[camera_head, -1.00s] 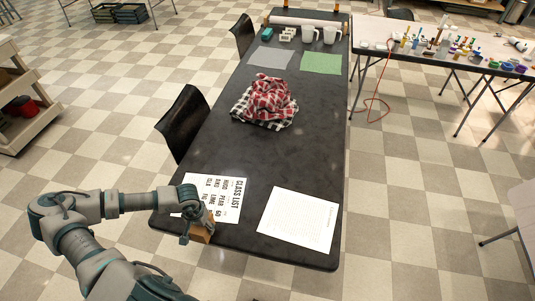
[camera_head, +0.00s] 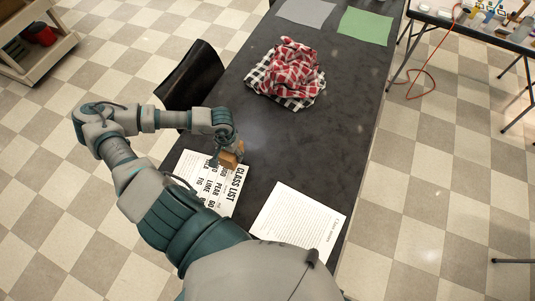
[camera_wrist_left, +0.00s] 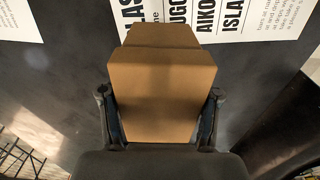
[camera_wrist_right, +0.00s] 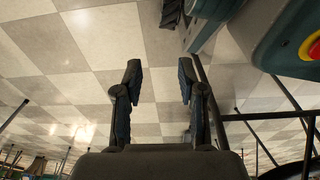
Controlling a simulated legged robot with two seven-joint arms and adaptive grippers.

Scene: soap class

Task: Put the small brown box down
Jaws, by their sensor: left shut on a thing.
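The small brown box (camera_head: 228,160) is in my left gripper (camera_head: 236,151), at the far edge of the class list sheet (camera_head: 217,185) on the dark table (camera_head: 330,135). In the left wrist view the box (camera_wrist_left: 162,85) fills the space between the two fingers (camera_wrist_left: 161,120), which press on its sides. I cannot tell whether its underside touches the table. My right gripper shows only in the right wrist view (camera_wrist_right: 158,85); its fingers are apart with nothing between them, over the checkered floor.
A printed white sheet (camera_head: 298,225) lies at the near right of the table. Red and black checked cloths (camera_head: 287,75) lie farther back. A black chair (camera_head: 192,77) stands at the left edge. The table between the sheets and the cloths is clear.

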